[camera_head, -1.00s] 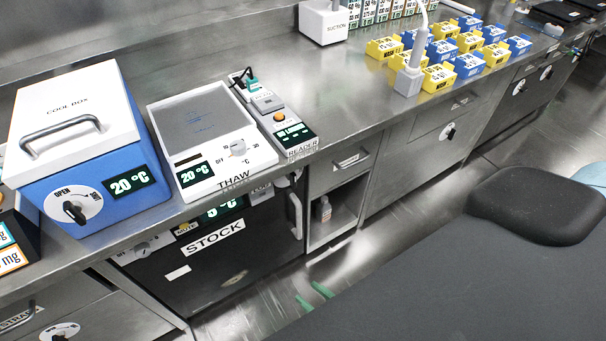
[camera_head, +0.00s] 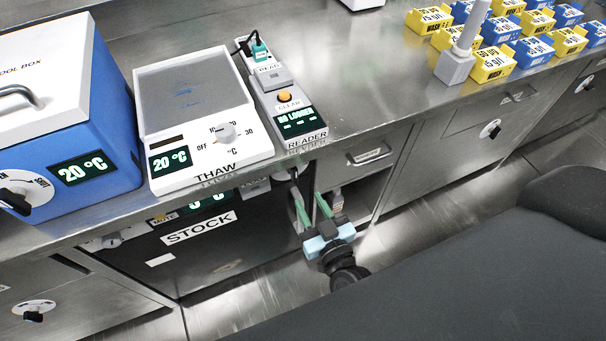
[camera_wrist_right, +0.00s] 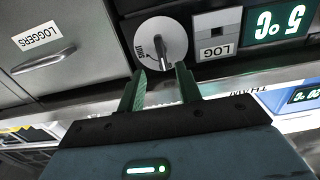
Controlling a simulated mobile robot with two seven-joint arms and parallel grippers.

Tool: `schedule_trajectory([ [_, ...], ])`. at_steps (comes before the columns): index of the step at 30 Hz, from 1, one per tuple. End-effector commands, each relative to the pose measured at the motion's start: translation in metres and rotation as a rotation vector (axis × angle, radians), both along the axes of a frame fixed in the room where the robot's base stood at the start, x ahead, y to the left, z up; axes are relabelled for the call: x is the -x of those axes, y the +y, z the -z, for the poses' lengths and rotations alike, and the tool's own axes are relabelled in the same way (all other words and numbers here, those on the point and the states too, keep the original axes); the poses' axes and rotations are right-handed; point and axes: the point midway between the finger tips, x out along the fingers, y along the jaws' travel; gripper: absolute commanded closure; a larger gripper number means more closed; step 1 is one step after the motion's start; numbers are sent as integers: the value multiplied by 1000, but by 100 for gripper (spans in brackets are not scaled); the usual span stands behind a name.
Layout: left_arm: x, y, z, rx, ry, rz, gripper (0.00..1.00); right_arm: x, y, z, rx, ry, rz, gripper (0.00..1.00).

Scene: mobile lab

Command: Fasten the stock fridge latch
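The black stock fridge (camera_head: 225,255) sits under the counter, its door looking closed, with a STOCK label and a green display. Its latch, a round pale dial with a grey lever (camera_wrist_right: 162,42), is in the right wrist view, beside the LOG button and an upside-down 5 °C display. In the head view the latch is small and mostly shaded under the counter edge. My right gripper (camera_head: 308,198) is open and empty in front of the fridge's upper right corner. In the wrist view its green fingertips (camera_wrist_right: 160,72) are spread just short of the lever, with no clear contact. My left gripper is not in view.
The LOGGERS drawer (camera_head: 369,155) and an open shelf are right of the fridge. The counter overhangs the latch, carrying the thaw plate (camera_head: 205,172), reader (camera_head: 307,141) and cool box (camera_head: 100,110). A dark padded surface (camera_head: 440,275) fills the lower right.

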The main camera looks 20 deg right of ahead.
Motion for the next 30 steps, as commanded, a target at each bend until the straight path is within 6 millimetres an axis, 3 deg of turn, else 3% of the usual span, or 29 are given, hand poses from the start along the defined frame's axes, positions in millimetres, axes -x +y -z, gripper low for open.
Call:
schedule_trajectory([
  [8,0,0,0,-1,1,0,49,-11,0,-1,0,-3,0,65],
  [21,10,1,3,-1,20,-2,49,-69,2,0,1,-1,0,65],
  [30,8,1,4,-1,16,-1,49,-78,3,0,0,0,0,65],
])
